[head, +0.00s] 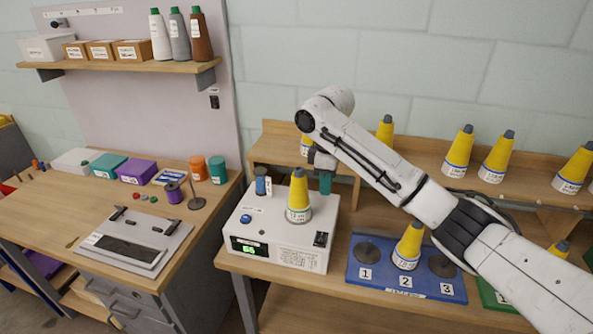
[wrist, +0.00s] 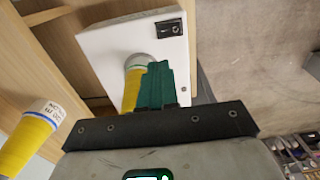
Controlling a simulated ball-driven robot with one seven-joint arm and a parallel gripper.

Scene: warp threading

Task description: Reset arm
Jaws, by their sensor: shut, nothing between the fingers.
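My arm reaches in from the right in the head view, and my gripper (head: 326,185) points down with its teal fingers just behind the right rear of the white box device. The fingers also show in the wrist view (wrist: 162,85), shut together and empty. A yellow cone (head: 298,192) stands upright on the white box (head: 277,238), left of the gripper. In the wrist view the cone (wrist: 133,85) is partly hidden behind the fingers. I cannot tell whether the fingers touch it.
A blue tray (head: 375,283) with numbered spots 1, 2, 3 holds a yellow cone (head: 408,246) at 2; 1 and 3 show bare dark discs. Several yellow cones stand on the shelf (head: 440,178) behind. A desk (head: 50,215) with small boxes is at left.

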